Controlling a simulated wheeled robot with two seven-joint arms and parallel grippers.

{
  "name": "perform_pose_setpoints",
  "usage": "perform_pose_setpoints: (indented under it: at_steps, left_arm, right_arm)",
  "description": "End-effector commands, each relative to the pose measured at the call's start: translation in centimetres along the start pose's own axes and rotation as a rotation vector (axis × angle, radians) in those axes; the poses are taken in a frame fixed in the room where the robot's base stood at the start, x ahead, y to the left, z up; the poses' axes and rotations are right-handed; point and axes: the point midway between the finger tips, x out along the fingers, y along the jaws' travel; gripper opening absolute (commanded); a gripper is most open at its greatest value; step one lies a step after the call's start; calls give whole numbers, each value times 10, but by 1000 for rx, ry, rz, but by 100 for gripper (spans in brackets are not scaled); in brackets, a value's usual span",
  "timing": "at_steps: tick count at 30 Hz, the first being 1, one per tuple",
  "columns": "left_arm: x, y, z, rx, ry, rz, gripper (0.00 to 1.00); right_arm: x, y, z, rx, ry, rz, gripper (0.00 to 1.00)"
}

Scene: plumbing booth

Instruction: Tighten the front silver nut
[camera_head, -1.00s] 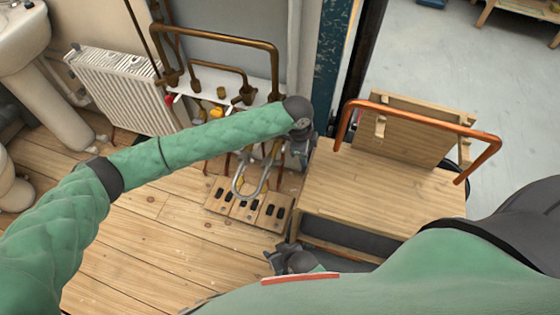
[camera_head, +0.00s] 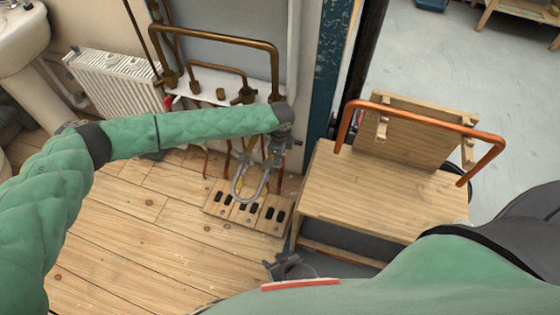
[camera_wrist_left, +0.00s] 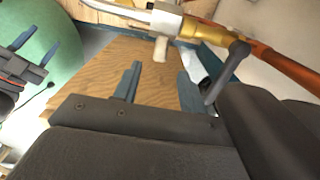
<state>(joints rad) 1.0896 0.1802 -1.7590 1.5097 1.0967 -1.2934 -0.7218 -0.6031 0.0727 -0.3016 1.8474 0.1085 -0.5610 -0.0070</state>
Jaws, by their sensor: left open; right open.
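In the left wrist view, a silver nut (camera_wrist_left: 166,18) sits where a silver hose (camera_wrist_left: 122,9) meets a brass fitting (camera_wrist_left: 205,30). My left gripper (camera_wrist_left: 159,72) is open and empty, its two fingers apart just below the nut, not closed on it. In the head view, my left gripper (camera_head: 280,150) is beside the pipes, partly hidden by its own wrist, and the U-shaped silver hose (camera_head: 246,190) hangs just left of it. The nut cannot be made out there. My right gripper (camera_head: 288,266) is open and low at the front, away from the pipes; it also shows in the left wrist view (camera_wrist_left: 22,70).
A wooden bench (camera_head: 370,190) with a bent copper pipe (camera_head: 420,116) stands to the right. A slotted wooden block (camera_head: 245,212) lies below the hose. Brass pipes (camera_head: 215,36) and a white radiator (camera_head: 118,85) line the wall. The wooden floor at left is clear.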

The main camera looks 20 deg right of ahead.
Motion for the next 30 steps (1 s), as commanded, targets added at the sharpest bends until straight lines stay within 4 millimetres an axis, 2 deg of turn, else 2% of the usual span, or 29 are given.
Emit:
perform_pose_setpoints:
  at_steps: [3, 9, 15, 22, 23, 28, 29, 30]
  left_arm:
    - [20, 0, 0, 0, -1, 1, 42]
    - [42, 0, 0, 0, -1, 0, 42]
    - [51, 0, 0, 0, 0, -1, 42]
    - [51, 0, 0, 0, 0, -1, 42]
    - [51, 0, 0, 0, 0, -1, 38]
    - [51, 0, 0, 0, 0, -1, 4]
    - [51, 0, 0, 0, 0, -1, 0]
    - [51, 0, 0, 0, 0, -1, 0]
  right_arm:
    - [0, 0, 0, 0, 0, 0, 44]
    - [0, 0, 0, 0, 0, 0, 44]
    - [0, -1, 0, 1, 0, -1, 44]
    - [0, -1, 0, 1, -1, -1, 44]
    - [0, -1, 0, 1, -1, -1, 44]
    - [0, -1, 0, 1, -1, -1, 44]
    - [0, -1, 0, 1, -1, 0, 44]
    - [0, 0, 0, 1, -1, 0, 44]
